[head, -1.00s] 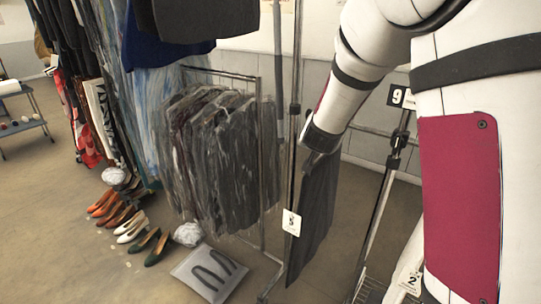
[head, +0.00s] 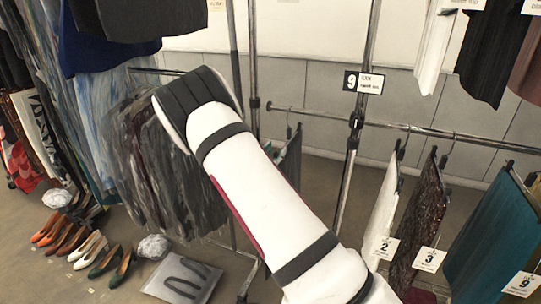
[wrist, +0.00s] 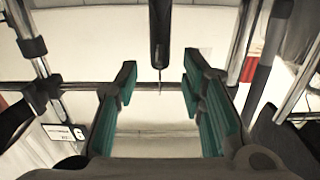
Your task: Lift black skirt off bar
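In the head view a dark grey to black garment (head: 291,160) hangs from the lower bar (head: 330,116), mostly hidden behind my white arm. Another black garment (head: 492,55) hangs at the upper right; I cannot tell which is the task's skirt. My gripper is out of sight in the head view. In the wrist view my gripper (wrist: 158,80) is open, its teal-padded fingers apart and nothing clearly between them. The bar (wrist: 160,88) crosses behind the fingers. A narrow black thing (wrist: 159,35) ending in a thin tip comes down from the top, near the bar.
White (head: 382,215), brown (head: 417,215) and teal (head: 488,235) garments with number tags hang on the bar at right. A metal post (head: 356,120) carries a 9 sign. Packed dark clothes (head: 150,165) hang left. Shoes (head: 80,245) and a grey mat (head: 183,280) lie on the floor.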

